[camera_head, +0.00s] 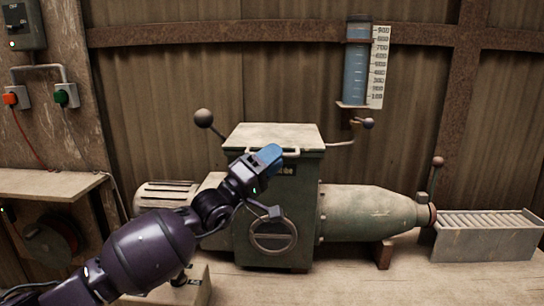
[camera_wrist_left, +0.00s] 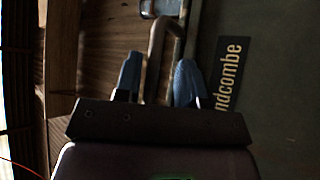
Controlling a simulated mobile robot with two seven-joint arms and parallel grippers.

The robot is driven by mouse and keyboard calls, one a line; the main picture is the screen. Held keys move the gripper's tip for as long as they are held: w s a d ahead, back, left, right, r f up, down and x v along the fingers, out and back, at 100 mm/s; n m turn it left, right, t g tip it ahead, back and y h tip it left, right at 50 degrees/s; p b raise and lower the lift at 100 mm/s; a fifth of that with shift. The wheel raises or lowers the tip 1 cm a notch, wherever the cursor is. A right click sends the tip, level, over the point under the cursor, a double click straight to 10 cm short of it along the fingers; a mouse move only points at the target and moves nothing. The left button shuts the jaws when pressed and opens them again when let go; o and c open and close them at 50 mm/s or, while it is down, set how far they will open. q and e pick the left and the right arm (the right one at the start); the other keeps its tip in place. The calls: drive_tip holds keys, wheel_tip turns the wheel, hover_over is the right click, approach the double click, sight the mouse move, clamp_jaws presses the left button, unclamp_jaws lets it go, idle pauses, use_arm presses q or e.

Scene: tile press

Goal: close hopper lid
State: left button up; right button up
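The hopper lid (camera_head: 273,136) is a pale grey-green plate lying flat on top of the green hopper box (camera_head: 300,190). A bar handle (camera_head: 293,153) runs along the lid's front edge. My left gripper (camera_head: 264,158) is at the front of the lid, its blue fingers overlapping the handle's left part. In the left wrist view the fingers (camera_wrist_left: 160,80) stand apart with the metal handle (camera_wrist_left: 155,55) between them. Whether either finger touches the handle is unclear. My right gripper is not in view.
A ball-ended lever (camera_head: 203,118) stands left of the lid, and another knob (camera_head: 368,123) is at right. A water gauge (camera_head: 357,65) hangs on the wall. The press barrel (camera_head: 370,212) extends right towards a roller tray (camera_head: 487,240). A bench (camera_head: 50,186) is at left.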

use_arm(q)
drive_tip(key=shift+r, duration=0.2)
drive_tip(key=shift+s+a+f, duration=0.25)
drive_tip(key=shift+a, duration=0.1)
drive_tip(key=v, duration=1)
drive_tip(key=shift+d, duration=0.1)
